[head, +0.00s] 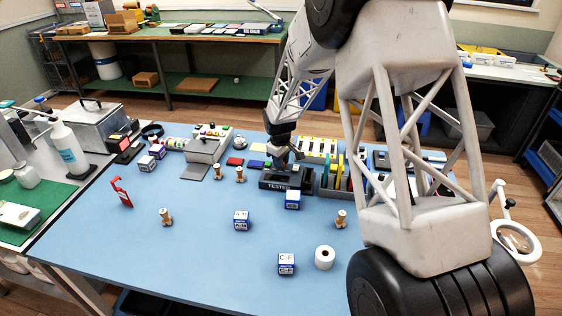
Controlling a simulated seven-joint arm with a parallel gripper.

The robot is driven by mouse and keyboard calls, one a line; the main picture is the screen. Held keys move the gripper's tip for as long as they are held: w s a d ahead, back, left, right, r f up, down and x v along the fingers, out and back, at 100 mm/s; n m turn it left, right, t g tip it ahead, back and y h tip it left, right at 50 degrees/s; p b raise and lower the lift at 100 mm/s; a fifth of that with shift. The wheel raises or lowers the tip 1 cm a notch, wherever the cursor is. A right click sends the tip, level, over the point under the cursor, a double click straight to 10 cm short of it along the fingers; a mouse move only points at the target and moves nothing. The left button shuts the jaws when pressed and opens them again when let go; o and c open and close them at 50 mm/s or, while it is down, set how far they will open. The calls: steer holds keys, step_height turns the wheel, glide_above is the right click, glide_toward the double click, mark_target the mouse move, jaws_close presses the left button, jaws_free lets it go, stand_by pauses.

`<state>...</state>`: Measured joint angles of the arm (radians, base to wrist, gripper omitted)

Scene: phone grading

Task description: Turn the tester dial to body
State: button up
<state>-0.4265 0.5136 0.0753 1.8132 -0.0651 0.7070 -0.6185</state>
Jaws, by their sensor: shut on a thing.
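The tester (272,185) is a dark box with the word TESTER on its front, standing toward the back right of the blue table. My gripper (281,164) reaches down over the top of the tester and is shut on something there. The dial is hidden behind my gripper or too small to make out, and so is its setting.
The blue table (185,245) carries lettered cubes (286,264), wooden pegs (166,217), a white roll (324,258) and a red stand (121,192). A grey machine (208,144) and a yellow-slotted rack (318,147) stand near the tester.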

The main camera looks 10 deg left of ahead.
steer(key=m, duration=0.4)
steer(key=shift+w+m, duration=0.1)
steer(key=shift+m, duration=2.3)
steer(key=o, duration=0.9)
steer(key=shift+r, duration=0.15)
steer(key=shift+a+r, duration=0.15)
steer(key=shift+r, duration=3.6)
